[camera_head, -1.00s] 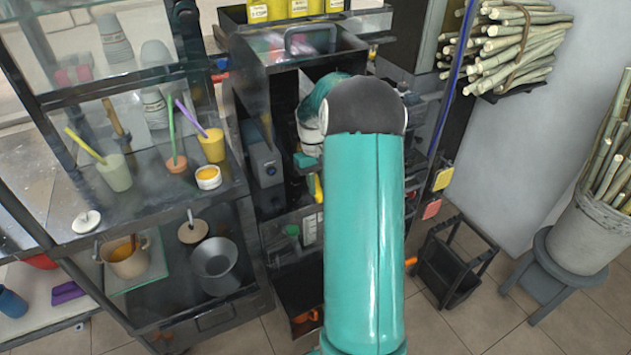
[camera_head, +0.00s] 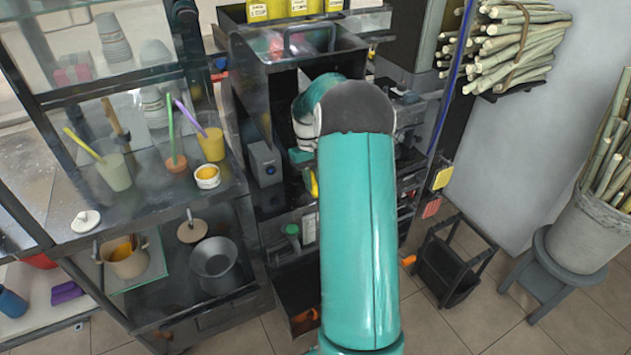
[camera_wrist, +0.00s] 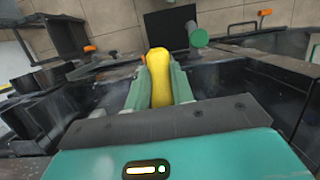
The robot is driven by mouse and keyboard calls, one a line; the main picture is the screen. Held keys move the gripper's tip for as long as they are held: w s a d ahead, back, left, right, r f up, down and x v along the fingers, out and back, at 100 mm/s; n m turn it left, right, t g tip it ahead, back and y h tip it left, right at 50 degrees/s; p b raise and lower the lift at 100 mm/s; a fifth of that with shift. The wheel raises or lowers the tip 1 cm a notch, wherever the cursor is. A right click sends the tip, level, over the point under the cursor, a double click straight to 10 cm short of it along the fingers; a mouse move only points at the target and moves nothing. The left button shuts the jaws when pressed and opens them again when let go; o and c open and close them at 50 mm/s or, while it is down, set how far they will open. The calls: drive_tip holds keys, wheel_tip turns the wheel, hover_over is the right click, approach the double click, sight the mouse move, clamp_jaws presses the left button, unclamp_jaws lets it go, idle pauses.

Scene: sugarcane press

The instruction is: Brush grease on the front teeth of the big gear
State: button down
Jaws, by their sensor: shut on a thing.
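My gripper (camera_wrist: 158,88) shows in the wrist view, its two green fingers shut on a yellow handle (camera_wrist: 158,62), which I take to be the grease brush. The handle points away from the palm; no bristles can be made out. In the head view a bit of the yellow handle (camera_head: 314,184) shows beside my teal arm, in front of the dark press machine (camera_head: 262,95). My arm hides most of the gripper there. The big gear and its teeth cannot be made out in either view.
A glass-sided cart (camera_head: 150,190) with cups and pots stands at the left. Cane bundles (camera_head: 515,45) hang on the right wall, and a cane bucket (camera_head: 585,230) sits on a stool (camera_head: 545,275). A small black stand (camera_head: 450,265) is on the floor.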

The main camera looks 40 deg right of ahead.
drive_tip(key=shift+w+d+f, duration=0.1)
drive_tip(key=shift+w+d, duration=0.15)
drive_tip(key=shift+w, duration=0.6)
drive_tip(key=shift+w+d, duration=0.3)
drive_tip(key=shift+w, duration=0.55)
drive_tip(key=shift+w+d+f, duration=0.1)
drive_tip(key=shift+w+d, duration=0.15)
drive_tip(key=shift+w, duration=0.6)
drive_tip(key=shift+w+d+r, duration=0.1)
drive_tip(key=shift+w+d, duration=0.05)
drive_tip(key=shift+w, duration=0.35)
drive_tip(key=shift+w+d, duration=0.15)
drive_tip(key=shift+w, duration=0.35)
